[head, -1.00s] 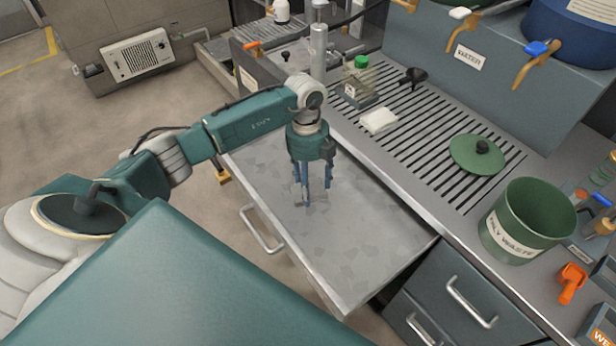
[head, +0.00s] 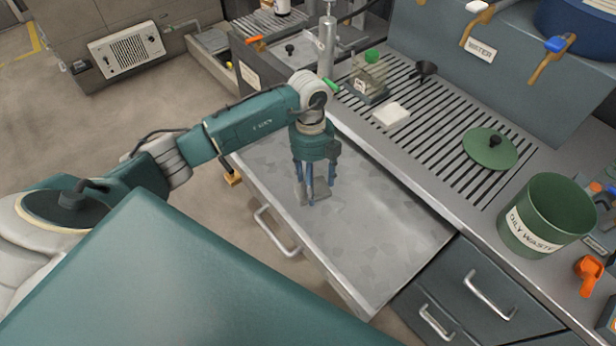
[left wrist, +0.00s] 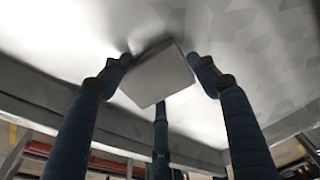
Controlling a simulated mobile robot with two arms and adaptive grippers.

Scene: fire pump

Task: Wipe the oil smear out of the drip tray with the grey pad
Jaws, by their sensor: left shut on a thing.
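The drip tray (head: 390,245) is a pulled-out, flat grey metal tray with a mottled surface. My left gripper (head: 313,198) points down over its far left part, its blue fingers shut on the grey pad (head: 299,193). In the left wrist view the pad (left wrist: 160,76) shows as a pale square between the fingers, close to the tray surface; I cannot tell if it touches. I cannot make out a distinct oil smear among the faint patches. My right gripper is not in view.
Beside the tray a slotted counter holds a white block (head: 391,116), a green-capped bottle (head: 370,77), a black funnel (head: 425,69), a green lid (head: 490,150) and a green oily-waste bin (head: 546,215). Drawers with handles (head: 489,296) lie below. The tray's near right part is clear.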

